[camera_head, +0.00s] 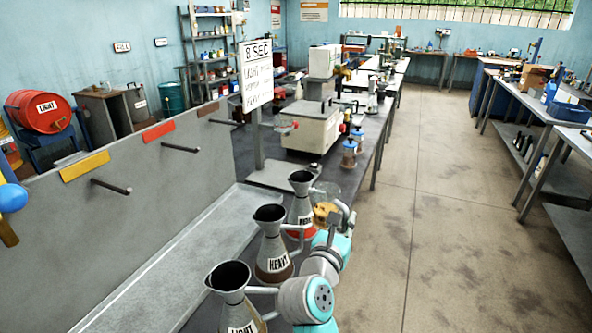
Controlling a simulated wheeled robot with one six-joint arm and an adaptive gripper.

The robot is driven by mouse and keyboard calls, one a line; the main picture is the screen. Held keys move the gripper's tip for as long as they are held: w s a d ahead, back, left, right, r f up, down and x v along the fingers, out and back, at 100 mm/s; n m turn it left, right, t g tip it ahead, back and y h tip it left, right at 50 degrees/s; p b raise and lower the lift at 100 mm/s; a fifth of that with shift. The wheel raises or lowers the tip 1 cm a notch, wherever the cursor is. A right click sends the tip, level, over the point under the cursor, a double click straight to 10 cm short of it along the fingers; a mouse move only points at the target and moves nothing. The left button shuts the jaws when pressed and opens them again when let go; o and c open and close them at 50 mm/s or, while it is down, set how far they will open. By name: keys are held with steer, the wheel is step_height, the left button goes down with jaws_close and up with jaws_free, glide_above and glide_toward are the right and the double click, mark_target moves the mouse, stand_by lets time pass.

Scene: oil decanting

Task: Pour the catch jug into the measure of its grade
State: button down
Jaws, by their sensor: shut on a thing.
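Three grey metal measures with dark open mouths and side handles stand in a row along the bench. The nearest is labelled LIGHT (232,290). The middle one, with a brown band, has a label that looks like HEAVY (272,245). The farthest, with a red band, has a partly hidden label starting with M (301,205). A clear catch jug (324,208) with amber oil in its lower part is just right of the red-banded measure. My gripper (337,213) is at the jug, shut on it; its fingers are largely hidden. A sign (256,75) reads 8 SEC above smaller lines starting with LIGHT.
A grey panel (130,200) with pegs and yellow, red and brown plates stands left of the measures. Behind the jug are a white machine (308,128) and small amber jars (349,152). The floor to the right is clear.

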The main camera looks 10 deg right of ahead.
mark_target(342, 204)
steer(key=shift+w, duration=0.1)
steer(key=shift+r, duration=0.15)
steer(key=shift+w+a+r+n+g+y, duration=0.15)
steer(key=shift+w+r+n+g, duration=0.1)
steer(key=shift+w+r+n, duration=0.25)
steer(key=shift+w+a+r+n+g+y, duration=0.2)
steer(key=shift+r+n+g, duration=0.1)
steer(key=shift+r, duration=0.4)
steer(key=shift+w+a+r+n+g, duration=0.15)
steer(key=shift+w+r+n+g, duration=0.3)
steer(key=shift+w+r+n, duration=0.4)
steer(key=shift+n+g+y, duration=0.25)
steer(key=shift+n+g, duration=0.15)
steer(key=shift+n, duration=0.05)
steer(key=r, duration=0.3)
steer(key=w+r, duration=0.1)
steer(key=r, duration=0.1)
steer(key=shift+w+a+r, duration=0.1)
steer(key=shift+a, duration=0.15)
steer(key=w+r+n+g, duration=0.1)
steer(key=w+a+r+n+g, duration=0.1)
steer(key=w+r, duration=0.1)
steer(key=shift+w+a+n+g, duration=0.15)
steer(key=shift+w+n+g, duration=0.25)
steer(key=shift+n+g, duration=0.15)
